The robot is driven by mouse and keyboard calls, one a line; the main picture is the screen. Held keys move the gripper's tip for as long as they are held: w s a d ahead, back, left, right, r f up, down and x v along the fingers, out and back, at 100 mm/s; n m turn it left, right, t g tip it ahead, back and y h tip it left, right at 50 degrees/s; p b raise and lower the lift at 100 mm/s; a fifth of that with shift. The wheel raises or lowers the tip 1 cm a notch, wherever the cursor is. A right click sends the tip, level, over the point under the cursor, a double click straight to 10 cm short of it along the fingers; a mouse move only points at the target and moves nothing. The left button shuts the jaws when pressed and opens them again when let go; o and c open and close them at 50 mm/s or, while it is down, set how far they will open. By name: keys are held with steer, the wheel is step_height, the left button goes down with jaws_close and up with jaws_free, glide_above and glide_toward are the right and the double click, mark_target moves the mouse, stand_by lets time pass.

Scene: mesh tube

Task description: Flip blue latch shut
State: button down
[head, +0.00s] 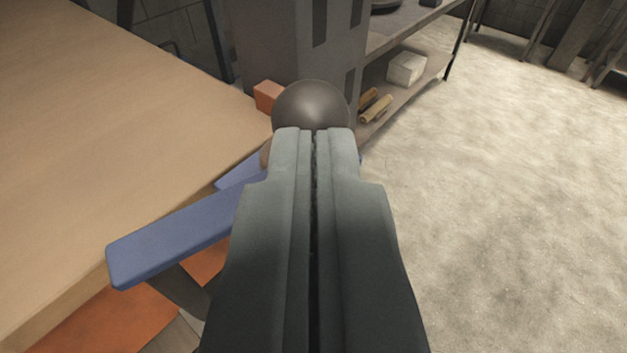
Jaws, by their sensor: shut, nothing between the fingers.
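The blue latch (175,238) shows at the lower left as a flat blue bar. It slants from the lower left up toward my gripper, by the edge of a wooden tabletop. A second blue piece (243,172) shows just above it, partly hidden by my gripper. My gripper (314,133) is shut and empty, pointing away from the camera in the middle of the view. It overlaps the latch's right end in the picture, and I cannot tell whether they touch. A dark round knob (311,103) shows just beyond the fingertips; contact with it is unclear.
The wooden tabletop (110,120) fills the left. An orange surface (130,318) lies below the latch, and a small orange block (266,95) sits behind the knob. A grey cabinet (285,45) and a shelf with a white box (406,68) stand behind. The floor at right is clear.

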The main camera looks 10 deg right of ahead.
steer(key=shift+w, duration=0.2)
steer(key=shift+x, duration=0.95)
steer(key=shift+a+r, duration=0.1)
steer(key=shift+r, duration=0.05)
